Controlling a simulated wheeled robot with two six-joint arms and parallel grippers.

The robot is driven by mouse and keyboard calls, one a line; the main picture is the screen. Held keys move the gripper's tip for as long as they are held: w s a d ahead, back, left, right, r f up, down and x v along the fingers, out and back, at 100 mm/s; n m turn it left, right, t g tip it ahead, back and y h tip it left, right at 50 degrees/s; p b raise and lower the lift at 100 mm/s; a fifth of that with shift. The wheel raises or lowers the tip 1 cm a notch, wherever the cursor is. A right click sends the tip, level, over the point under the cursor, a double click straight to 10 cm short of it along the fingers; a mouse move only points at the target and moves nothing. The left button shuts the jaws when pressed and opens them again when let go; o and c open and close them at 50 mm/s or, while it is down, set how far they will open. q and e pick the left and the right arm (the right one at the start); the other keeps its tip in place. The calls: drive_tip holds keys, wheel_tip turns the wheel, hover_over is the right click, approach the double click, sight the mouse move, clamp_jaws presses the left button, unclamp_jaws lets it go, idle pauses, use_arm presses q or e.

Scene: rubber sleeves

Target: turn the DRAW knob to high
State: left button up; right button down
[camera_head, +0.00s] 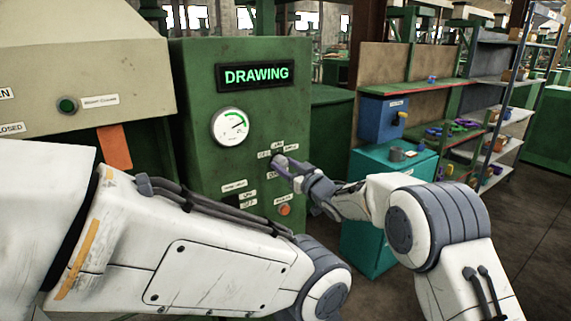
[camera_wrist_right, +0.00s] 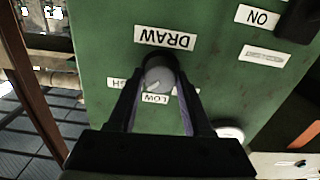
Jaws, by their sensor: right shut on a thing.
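The DRAW knob (camera_wrist_right: 158,76) is a round grey knob on the green control panel (camera_head: 200,80). My right gripper (camera_wrist_right: 158,88) is shut on the knob, a finger on each side. The knob's exact pointing is hard to read. My left arm crosses the foreground; its gripper is out of view.
The lit display (camera_head: 256,75) reads DRAWING, above a round gauge (camera_head: 230,126). An orange button (camera_head: 284,210) and an ON/OFF switch (camera_head: 263,197) sit below the knob. A teal cabinet (camera_head: 380,245) and shelves (camera_head: 500,120) stand to the right.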

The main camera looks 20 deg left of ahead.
drive_tip(key=shift+f+m, duration=0.35)
drive_tip(key=shift+m, duration=0.05)
drive_tip(key=c, duration=0.6)
unclamp_jaws()
drive_tip(key=shift+s, duration=0.1)
drive_tip(key=shift+o, duration=1.4)
drive_tip(key=shift+r, duration=0.2)
drive_tip(key=shift+s+d, duration=0.15)
drive_tip(key=shift+d, duration=0.2)
drive_tip(key=b+v, duration=0.4)
drive_tip(key=v, duration=0.5)
drive_tip(key=shift+s+d, duration=0.2)
drive_tip(key=shift+s, duration=0.15)
